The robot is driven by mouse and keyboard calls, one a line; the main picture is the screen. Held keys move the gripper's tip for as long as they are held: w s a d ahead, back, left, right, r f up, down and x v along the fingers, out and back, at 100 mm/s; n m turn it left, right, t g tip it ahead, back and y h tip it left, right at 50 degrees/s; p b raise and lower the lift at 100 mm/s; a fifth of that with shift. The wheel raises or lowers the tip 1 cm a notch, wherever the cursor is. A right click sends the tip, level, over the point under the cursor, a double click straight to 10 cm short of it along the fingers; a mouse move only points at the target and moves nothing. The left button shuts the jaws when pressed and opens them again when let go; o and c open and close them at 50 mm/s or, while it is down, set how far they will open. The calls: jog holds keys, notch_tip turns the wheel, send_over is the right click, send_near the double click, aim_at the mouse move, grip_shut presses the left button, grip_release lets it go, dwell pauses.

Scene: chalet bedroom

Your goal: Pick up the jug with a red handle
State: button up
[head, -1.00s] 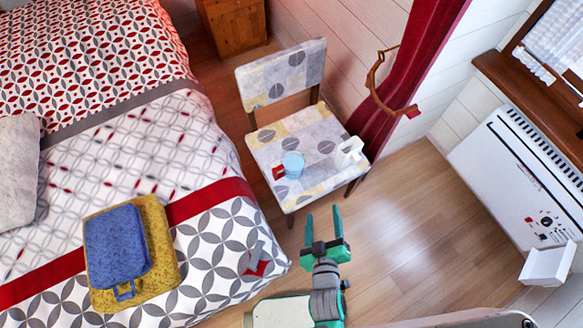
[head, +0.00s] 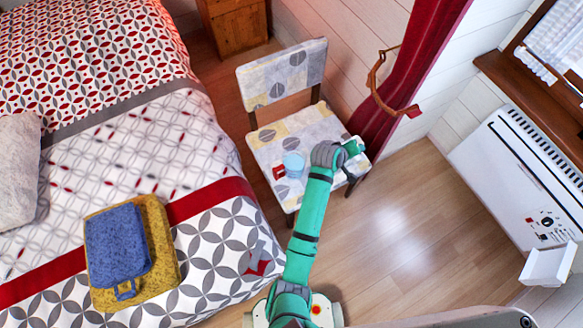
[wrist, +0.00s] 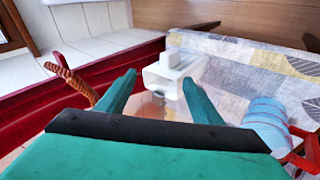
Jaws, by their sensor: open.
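The jug (head: 293,163) is light blue with a red handle (head: 278,173) on its left side in the head view. It stands on the patterned chair seat (head: 300,130). In the wrist view the jug (wrist: 267,118) is at the right, outside my fingers, with its red handle (wrist: 306,150) at the far right. My gripper (wrist: 160,78) is open, with the white object (wrist: 178,70) just beyond and between its fingertips. In the head view my gripper (head: 353,148) is at the seat's right edge, to the right of the jug, and hides most of the white object.
The bed (head: 120,160) with folded blue and yellow cloths (head: 118,245) is left of the chair. The chair backrest (head: 283,75) rises behind the seat. A red curtain (head: 420,50) with a brown tieback (head: 375,85) hangs at the right. Wooden floor (head: 420,230) is clear at right.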

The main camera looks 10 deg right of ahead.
jog(key=w+a+f+g+y, duration=0.2)
jog(key=w+a+g+y, duration=0.1)
jog(key=a, duration=0.8)
jog(key=n+g+y, duration=0.1)
jog(key=g+y, duration=0.1)
jog(key=y, duration=0.1)
send_near(280, 167)
jog(key=f, duration=0.2)
jog(key=d+f, duration=0.1)
jog(key=f, duration=0.2)
jog(key=shift+w, duration=0.2)
jog(key=shift+n, duration=0.3)
jog(key=f, duration=0.5)
jog(key=shift+s+a+f, duration=0.1)
jog(key=shift+a+f, duration=0.4)
jog(key=shift+f, duration=0.65)
jog(key=f, duration=0.4)
jog(key=shift+s+a+f, duration=0.1)
jog(key=shift+a, duration=0.15)
jog(key=shift+d, duration=0.1)
grip_shut()
